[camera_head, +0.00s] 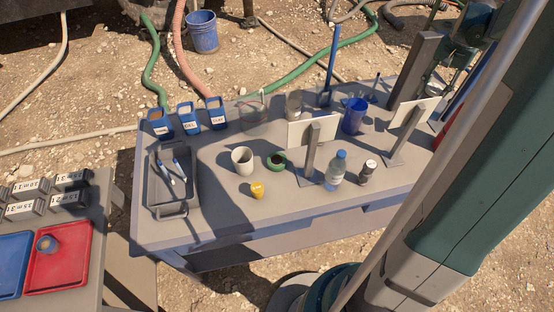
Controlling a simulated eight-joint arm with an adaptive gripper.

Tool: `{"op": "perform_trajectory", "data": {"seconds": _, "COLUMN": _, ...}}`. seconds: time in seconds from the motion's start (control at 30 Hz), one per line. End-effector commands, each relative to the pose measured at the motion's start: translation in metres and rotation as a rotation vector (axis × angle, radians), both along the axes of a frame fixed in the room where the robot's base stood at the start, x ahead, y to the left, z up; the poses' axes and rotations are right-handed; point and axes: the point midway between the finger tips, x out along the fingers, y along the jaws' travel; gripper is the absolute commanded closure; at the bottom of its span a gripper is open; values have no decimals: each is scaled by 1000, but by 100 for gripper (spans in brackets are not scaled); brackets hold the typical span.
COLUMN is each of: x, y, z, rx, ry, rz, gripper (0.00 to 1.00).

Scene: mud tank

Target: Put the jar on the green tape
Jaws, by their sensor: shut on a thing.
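The green tape (276,160) lies as a ring on the grey table, right of a white cup, with a dark patch inside it. A clear glass jar (293,104) stands farther back, behind a white panel. A small dark container with a white lid (367,172) stands at the right, beside a water bottle. I cannot tell which of these is the task's jar. Neither touches the tape. I see no gripper in this view, so whatever it holds is not shown.
A white cup (242,161), a yellow item (257,191) and a water bottle (336,169) stand around the tape. A grey tray (173,180) holds tools at the left. The table's front edge is clear.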

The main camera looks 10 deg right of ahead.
Motion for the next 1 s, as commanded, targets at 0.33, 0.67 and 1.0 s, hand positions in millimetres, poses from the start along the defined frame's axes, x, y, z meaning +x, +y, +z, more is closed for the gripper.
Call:
{"op": "perform_trajectory", "data": {"seconds": 0.33, "x": 27, "y": 60, "z": 2, "rx": 0, "ry": 0, "rz": 27, "gripper": 91}}
{"op": "perform_trajectory", "data": {"seconds": 0.67, "x": 51, "y": 138, "z": 3, "rx": 0, "ry": 0, "rz": 60, "gripper": 91}}
{"op": "perform_trajectory", "data": {"seconds": 1.0, "x": 66, "y": 218, "z": 5, "rx": 0, "ry": 0, "rz": 91, "gripper": 91}}
